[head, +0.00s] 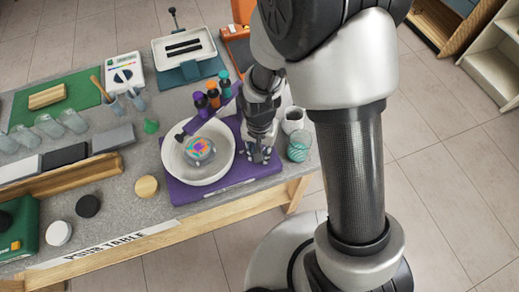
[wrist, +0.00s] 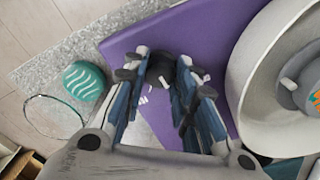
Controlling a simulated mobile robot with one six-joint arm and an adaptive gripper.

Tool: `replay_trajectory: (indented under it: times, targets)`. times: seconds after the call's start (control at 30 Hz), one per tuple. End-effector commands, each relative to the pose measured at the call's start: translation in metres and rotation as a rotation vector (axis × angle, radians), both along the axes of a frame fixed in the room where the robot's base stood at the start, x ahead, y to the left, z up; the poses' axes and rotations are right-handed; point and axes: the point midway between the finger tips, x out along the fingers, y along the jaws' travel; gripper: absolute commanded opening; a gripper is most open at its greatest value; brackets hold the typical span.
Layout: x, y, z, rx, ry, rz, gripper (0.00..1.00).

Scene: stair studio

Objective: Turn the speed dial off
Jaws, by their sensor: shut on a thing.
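A purple machine base (head: 205,197) stands on the table and carries a white round bowl (head: 226,172). A dark round dial (wrist: 160,66) sits on the purple top beside the bowl in the wrist view, with small white marks around it. My gripper (wrist: 163,76) points down at the dial and is shut on it, with one finger on each side. In the head view my gripper (head: 260,152) is low over the right part of the base and hides the dial. The dial's pointer setting cannot be read.
A painted ball-like piece (head: 199,151) lies in the bowl.

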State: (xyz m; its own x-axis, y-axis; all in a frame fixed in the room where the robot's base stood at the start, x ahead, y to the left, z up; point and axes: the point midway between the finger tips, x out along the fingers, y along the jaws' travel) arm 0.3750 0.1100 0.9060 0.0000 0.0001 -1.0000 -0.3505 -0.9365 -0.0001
Motion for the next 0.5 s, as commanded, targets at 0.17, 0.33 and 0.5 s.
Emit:
replay_trajectory:
  times: [0.17,0.33,0.5]
  targets:
    - [-0.0001,0.0,0.0002,0.0,0.0,0.144,0.02]
    - [-0.0001,-0.0001,0.0002,0.0,0.001,0.292,0.02]
    - [-0.0002,0.0,0.0001,0.0,0.001,0.426,0.02]
